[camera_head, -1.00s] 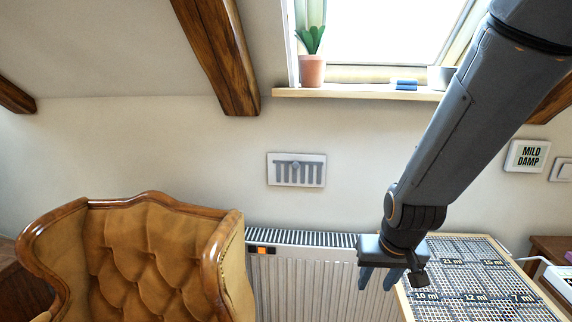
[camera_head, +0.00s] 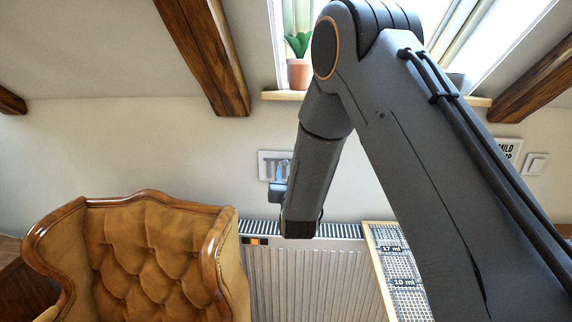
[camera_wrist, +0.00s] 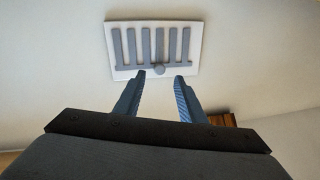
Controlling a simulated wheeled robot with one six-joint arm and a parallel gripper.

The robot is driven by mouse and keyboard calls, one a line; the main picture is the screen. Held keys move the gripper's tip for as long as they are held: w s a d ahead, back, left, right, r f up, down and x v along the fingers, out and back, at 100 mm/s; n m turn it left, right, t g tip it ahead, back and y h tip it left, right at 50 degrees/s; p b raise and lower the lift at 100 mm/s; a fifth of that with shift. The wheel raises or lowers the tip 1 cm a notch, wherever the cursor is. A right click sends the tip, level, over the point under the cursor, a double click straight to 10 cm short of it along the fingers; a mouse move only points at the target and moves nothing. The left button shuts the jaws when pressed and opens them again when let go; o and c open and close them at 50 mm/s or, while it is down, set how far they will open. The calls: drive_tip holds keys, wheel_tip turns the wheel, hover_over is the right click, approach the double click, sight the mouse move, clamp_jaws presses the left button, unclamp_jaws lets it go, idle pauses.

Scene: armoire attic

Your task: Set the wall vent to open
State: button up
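The wall vent (camera_wrist: 119,68) is a white plate with several grey vertical slats and a small round grey knob (camera_wrist: 158,69) at the middle of one long edge. In the head view the vent (camera_head: 265,159) is on the wall under the window, its right part hidden by my gripper and arm. My gripper (camera_wrist: 160,77) is open and empty. Its two fingers point at the vent, one on each side of the knob in the wrist picture. I cannot tell how far they are from it.
A radiator (camera_head: 305,275) stands below the vent, and a tan wingback armchair (camera_head: 140,245) is at left. A windowsill (camera_head: 275,95) with a potted plant (camera_head: 299,72) is above. A grid-topped table (camera_head: 385,262) is at right.

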sight(285, 164)
drive_tip(key=w, duration=0.2)
drive_tip(key=w+p, duration=0.1)
drive_tip(key=w, duration=0.3)
drive_tip(key=shift+w+a+p, duration=0.2)
drive_tip(key=shift+a+p, duration=0.15)
drive_tip(key=shift+a, duration=0.05)
clamp_jaws()
